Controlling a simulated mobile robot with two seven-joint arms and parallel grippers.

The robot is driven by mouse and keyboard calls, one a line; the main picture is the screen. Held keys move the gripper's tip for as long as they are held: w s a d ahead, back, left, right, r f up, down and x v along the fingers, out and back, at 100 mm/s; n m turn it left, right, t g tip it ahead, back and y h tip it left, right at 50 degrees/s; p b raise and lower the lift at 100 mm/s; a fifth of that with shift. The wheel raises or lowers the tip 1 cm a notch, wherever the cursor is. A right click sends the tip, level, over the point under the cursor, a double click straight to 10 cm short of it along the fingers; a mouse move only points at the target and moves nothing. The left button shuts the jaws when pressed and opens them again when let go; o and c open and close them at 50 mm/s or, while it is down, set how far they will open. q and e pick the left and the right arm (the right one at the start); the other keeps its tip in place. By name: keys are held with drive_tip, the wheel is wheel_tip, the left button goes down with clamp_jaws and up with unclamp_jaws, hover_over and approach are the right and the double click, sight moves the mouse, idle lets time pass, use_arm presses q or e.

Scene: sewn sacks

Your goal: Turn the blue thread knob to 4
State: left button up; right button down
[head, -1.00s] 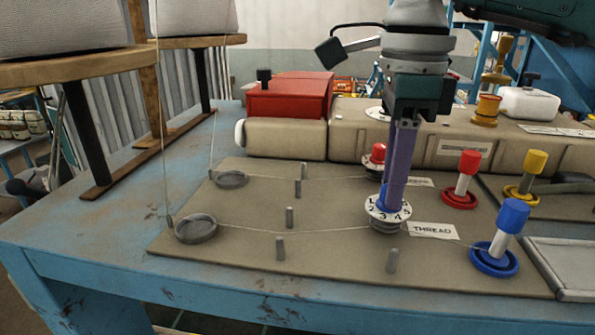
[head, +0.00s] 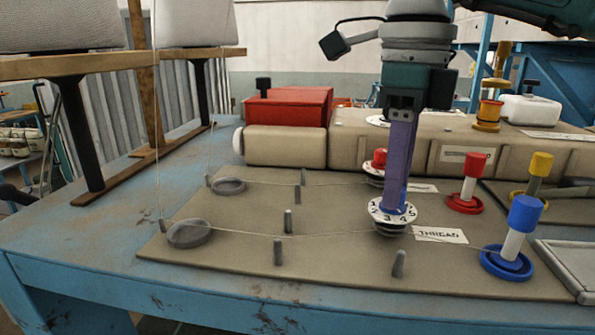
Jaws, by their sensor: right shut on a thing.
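The blue thread knob (head: 388,198) sits on a white numbered dial (head: 391,214) on the beige board, left of the THREAD label (head: 442,235). The digits 3, 4 and 5 show along the dial's front. The knob is mostly hidden behind the fingers, and I cannot tell which number it is set to. My right gripper (head: 393,200) points straight down from above with its purple fingers shut on the knob. My left gripper is not in view.
A red knob (head: 379,158) stands behind. Blue (head: 525,214), red (head: 469,166) and yellow (head: 541,164) topped posts stand to the right. Thread runs past grey pegs (head: 288,221) and round grey cups (head: 190,234) at the left.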

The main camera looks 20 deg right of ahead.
drive_tip(key=c, duration=0.6)
unclamp_jaws()
wheel_tip(320, 180, up, 10)
drive_tip(key=p, duration=0.6)
drive_tip(key=shift+p, duration=0.35)
